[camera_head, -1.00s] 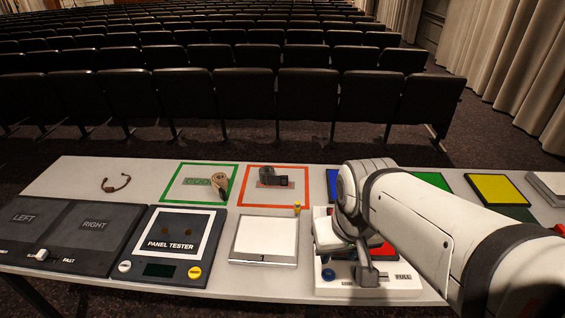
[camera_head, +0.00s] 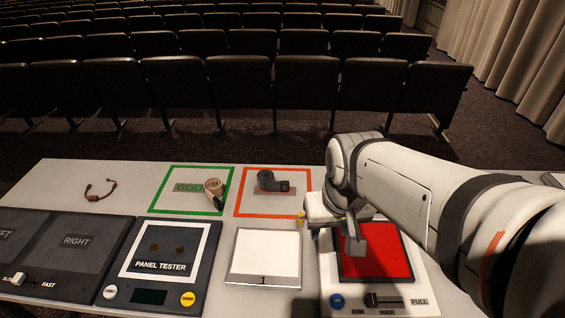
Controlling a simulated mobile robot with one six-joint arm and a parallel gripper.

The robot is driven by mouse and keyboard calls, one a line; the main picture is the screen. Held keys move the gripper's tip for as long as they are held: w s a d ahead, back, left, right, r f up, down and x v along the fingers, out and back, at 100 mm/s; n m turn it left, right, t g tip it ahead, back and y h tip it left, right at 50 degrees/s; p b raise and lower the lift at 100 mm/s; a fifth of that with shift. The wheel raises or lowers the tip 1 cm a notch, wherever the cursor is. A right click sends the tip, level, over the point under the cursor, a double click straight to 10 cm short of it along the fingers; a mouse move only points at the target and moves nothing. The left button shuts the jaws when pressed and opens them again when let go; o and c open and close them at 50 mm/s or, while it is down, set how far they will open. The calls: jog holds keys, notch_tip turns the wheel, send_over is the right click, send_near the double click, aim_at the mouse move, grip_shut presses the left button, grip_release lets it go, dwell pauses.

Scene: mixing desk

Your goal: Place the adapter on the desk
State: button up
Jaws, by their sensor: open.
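My gripper (camera_head: 352,238) hangs over the left part of a red-topped panel (camera_head: 385,258) on the desk (camera_head: 140,180). Its grey fingers show only partly under my white arm, and I see nothing between them. A small yellow piece (camera_head: 301,217) stands on the desk just left of my gripper; it may be the adapter, but it is too small to tell.
A white pad marked 1 (camera_head: 264,253), a panel tester (camera_head: 128,278) and a dark left/right panel (camera_head: 80,243) fill the front of the desk. A brown cable (camera_head: 101,191) lies at the back left. The back left of the desk is mostly clear. Rows of seats stand behind.

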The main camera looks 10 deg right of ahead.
jog(key=w+f+m+g, duration=0.15)
jog(key=w+f, duration=0.35)
jog(key=w, duration=0.8)
jog(key=m+g, duration=0.1)
jog(key=m, duration=0.2)
send_over(301, 214)
notch_tip(301, 214, down, 12)
jog(key=shift+w+r+p, duration=0.15)
jog(key=shift+r+p, duration=0.05)
jog(key=shift+p, duration=0.25)
notch_tip(301, 214, down, 8)
jog(key=shift+r+p, duration=0.15)
jog(key=shift+p, duration=0.3)
jog(key=shift+c, duration=0.2)
grip_shut()
